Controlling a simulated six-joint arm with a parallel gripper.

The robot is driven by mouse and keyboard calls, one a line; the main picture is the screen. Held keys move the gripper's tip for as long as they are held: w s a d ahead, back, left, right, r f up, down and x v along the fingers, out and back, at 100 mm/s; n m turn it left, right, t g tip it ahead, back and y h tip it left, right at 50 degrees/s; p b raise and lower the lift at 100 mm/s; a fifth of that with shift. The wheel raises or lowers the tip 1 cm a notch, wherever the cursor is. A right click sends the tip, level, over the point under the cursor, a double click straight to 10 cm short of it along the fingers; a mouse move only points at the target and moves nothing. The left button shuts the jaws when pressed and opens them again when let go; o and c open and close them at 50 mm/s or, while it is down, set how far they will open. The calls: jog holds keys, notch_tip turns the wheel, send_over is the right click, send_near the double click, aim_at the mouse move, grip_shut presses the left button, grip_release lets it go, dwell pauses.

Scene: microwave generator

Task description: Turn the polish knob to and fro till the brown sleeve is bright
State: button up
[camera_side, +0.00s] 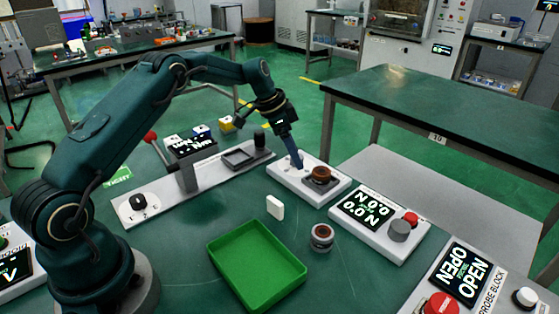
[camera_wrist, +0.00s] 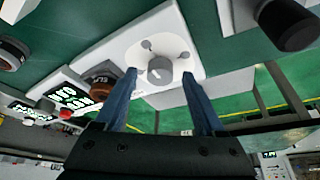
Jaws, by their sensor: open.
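The polish knob (camera_wrist: 160,70) is a small grey knob on a pale round plate in the wrist view. My gripper (camera_wrist: 159,76) is open, with one blue finger on each side of the knob. I cannot tell whether either finger touches it. In the side view my gripper (camera_side: 297,162) points down at the back of a white block (camera_side: 296,183), and the knob is hidden there. The brown sleeve (camera_side: 321,173) sits on a dark holder at the right of this block. It looks brown and mostly dull; it also shows left of the fingers in the wrist view (camera_wrist: 101,90).
A green tray (camera_side: 256,262), a small white block piece (camera_side: 275,207) and a ringed metal cylinder (camera_side: 321,237) stand on the bench in front. A display box (camera_side: 366,209) with a red button is at the right. A long fixture with a lever (camera_side: 186,172) is at the left.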

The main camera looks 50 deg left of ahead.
jog(key=shift+v, duration=2.35)
jog(key=shift+f, duration=0.15)
jog(key=shift+x, duration=2.45)
jog(key=shift+d, duration=0.1)
grip_shut()
jog(key=shift+n, duration=0.3)
